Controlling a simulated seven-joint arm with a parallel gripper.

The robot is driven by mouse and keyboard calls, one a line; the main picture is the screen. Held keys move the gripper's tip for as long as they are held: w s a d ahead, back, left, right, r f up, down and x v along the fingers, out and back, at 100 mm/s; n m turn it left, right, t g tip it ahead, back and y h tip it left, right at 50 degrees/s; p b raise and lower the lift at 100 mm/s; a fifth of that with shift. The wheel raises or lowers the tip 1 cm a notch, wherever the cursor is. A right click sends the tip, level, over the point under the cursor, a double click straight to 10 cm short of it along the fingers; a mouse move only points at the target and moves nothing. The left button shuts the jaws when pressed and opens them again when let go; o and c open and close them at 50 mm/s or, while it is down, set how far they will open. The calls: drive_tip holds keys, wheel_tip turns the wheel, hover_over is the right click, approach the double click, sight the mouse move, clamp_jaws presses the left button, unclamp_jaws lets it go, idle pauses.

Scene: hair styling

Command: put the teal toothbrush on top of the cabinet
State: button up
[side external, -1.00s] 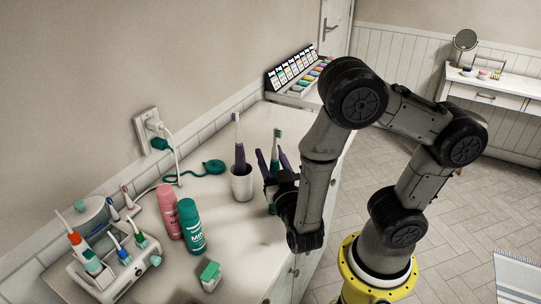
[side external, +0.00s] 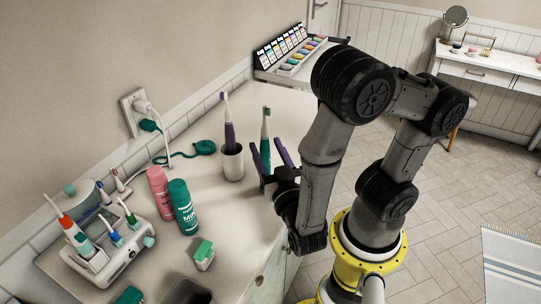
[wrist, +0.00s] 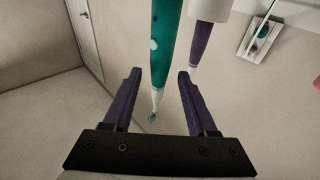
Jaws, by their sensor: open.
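A purple toothbrush (side external: 229,125) stands in the cup. Pink (side external: 159,192) and teal (side external: 183,207) cans, a small green-topped box (side external: 203,254) and a brush holder (side external: 110,245) fill the left side. A palette tray (side external: 290,62) sits at the back. The surface right of the cans is bare.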

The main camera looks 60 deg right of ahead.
drive_tip(key=shift+v, duration=1)
